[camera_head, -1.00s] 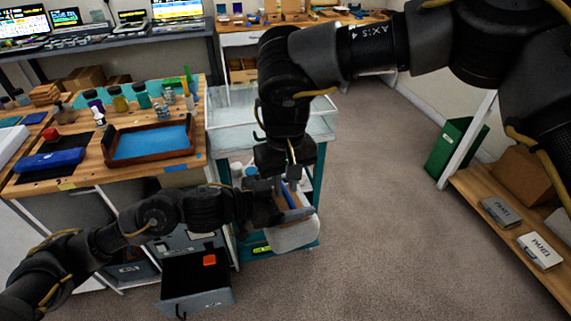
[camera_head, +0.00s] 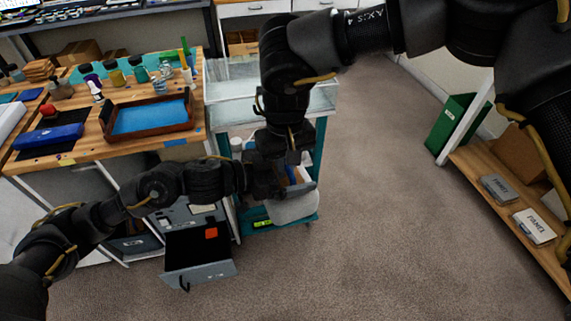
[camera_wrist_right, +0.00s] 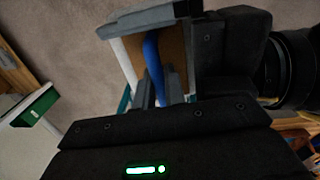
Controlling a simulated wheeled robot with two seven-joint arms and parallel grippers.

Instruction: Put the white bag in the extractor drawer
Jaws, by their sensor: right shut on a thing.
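A whitish rounded thing (camera_head: 293,208) sits low at the front of the cart in the head view; I cannot tell if it is the white bag. A drawer (camera_head: 200,273) stands open near the floor left of the cart, dark inside, with an orange thing (camera_head: 211,233) in it. My right gripper (camera_head: 303,158) points down over the cart's lower part. In the right wrist view its fingers (camera_wrist_right: 156,95) are shut on a blue strip (camera_wrist_right: 152,55) beside a grey-rimmed, brown-sided holder (camera_wrist_right: 172,45). My left gripper (camera_head: 278,185) is just below, its jaws hidden.
The cart (camera_head: 232,100) has a clear-walled top tray and teal legs. A wooden bench (camera_head: 75,155) with bottles and a blue-lined tray (camera_head: 110,128) stands left. A low shelf (camera_head: 480,160) with boxes stands right. Carpet between is clear.

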